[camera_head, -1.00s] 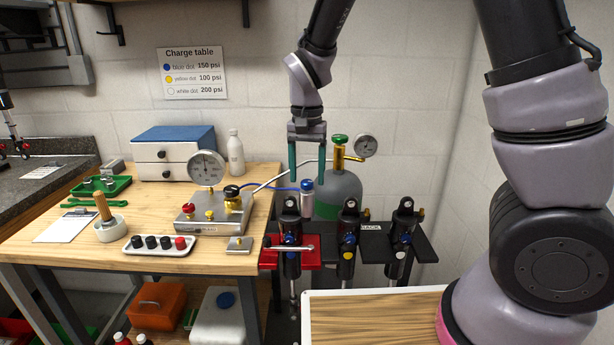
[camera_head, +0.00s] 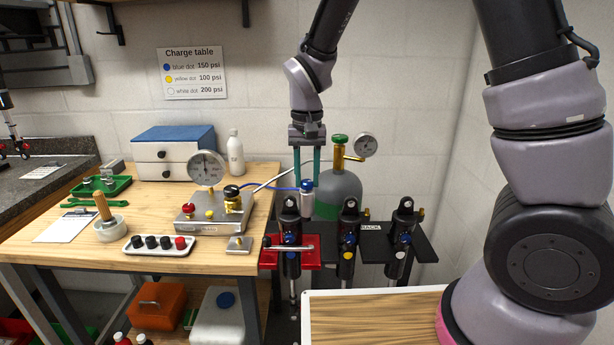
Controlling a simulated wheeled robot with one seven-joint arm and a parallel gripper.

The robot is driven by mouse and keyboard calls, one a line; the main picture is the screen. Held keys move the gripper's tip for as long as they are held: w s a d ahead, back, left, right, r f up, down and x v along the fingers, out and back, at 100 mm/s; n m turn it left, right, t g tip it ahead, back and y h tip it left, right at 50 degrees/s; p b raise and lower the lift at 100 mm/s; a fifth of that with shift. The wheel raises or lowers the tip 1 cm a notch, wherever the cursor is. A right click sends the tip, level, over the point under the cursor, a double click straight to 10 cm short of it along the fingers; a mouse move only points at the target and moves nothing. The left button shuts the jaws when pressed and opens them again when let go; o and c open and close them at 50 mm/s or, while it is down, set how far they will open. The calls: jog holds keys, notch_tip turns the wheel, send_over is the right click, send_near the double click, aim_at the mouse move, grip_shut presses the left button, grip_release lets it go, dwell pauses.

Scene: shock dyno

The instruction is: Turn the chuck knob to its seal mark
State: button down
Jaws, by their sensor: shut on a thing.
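The chuck knob (camera_head: 307,186) is a small blue-topped piece on a silver body. It stands upright above the left shock absorber (camera_head: 290,236), with a blue hose running to it from the left. My gripper (camera_head: 307,180) points straight down from above, its two green fingers on either side of the knob's top. It is shut on the knob. The seal mark and the knob's turn angle are too small to make out.
A grey gas cylinder (camera_head: 342,190) with a green knob and a gauge (camera_head: 366,145) stands close on the right. Two more shocks hang in the black rack (camera_head: 425,247). A gauge manifold (camera_head: 200,222) sits on the bench at left. A wrench (camera_head: 288,247) lies on the red holder.

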aim_at(307, 181)
jog(key=shift+n, duration=1.2)
jog(key=c, duration=0.5)
grip_release()
notch_tip(307, 181, up, 11)
jog(key=shift+f, duration=0.1)
